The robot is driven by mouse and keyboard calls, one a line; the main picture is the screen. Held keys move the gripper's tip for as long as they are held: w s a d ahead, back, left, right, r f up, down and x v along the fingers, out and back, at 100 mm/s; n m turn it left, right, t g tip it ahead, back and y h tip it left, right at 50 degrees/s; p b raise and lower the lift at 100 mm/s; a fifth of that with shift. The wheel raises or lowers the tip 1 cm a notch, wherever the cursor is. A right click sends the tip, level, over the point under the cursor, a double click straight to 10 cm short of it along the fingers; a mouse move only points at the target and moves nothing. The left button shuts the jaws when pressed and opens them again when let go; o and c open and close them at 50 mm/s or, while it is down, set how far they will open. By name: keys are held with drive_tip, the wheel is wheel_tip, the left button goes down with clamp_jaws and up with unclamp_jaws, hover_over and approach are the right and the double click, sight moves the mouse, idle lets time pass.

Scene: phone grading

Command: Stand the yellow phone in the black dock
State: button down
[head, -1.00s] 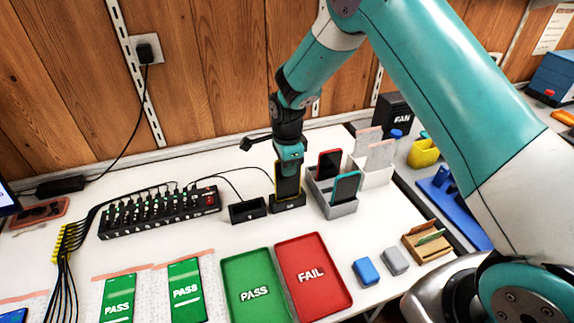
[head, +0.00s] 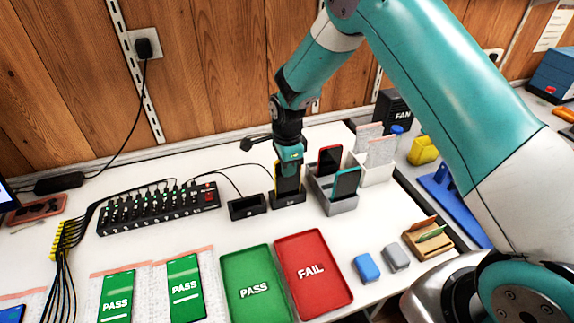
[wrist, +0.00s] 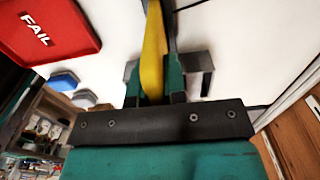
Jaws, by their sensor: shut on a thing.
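The yellow phone (head: 288,184) stands upright with its dark screen facing the head camera and a yellow edge showing. My gripper (head: 290,164) is shut on its upper part from above. Its lower end is at the black dock (head: 288,198), and it looks to be in the dock's slot; I cannot tell if it is fully seated. In the wrist view the phone (wrist: 153,62) shows as a yellow strip between the two fingers of my gripper (wrist: 156,78). The dock is hard to make out there.
A grey rack (head: 342,207) with a red phone and a teal phone is close on the right. A black hub (head: 160,210) with cables lies left. PASS (head: 256,312) and FAIL (head: 318,299) trays lie in front.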

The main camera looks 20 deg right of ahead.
drive_tip(key=shift+f, duration=0.3)
drive_tip(key=c, duration=1.1)
unclamp_jaws()
drive_tip(key=shift+r, duration=0.1)
drive_tip(key=shift+r+p, duration=2.45)
drive_tip(key=shift+r, duration=1)
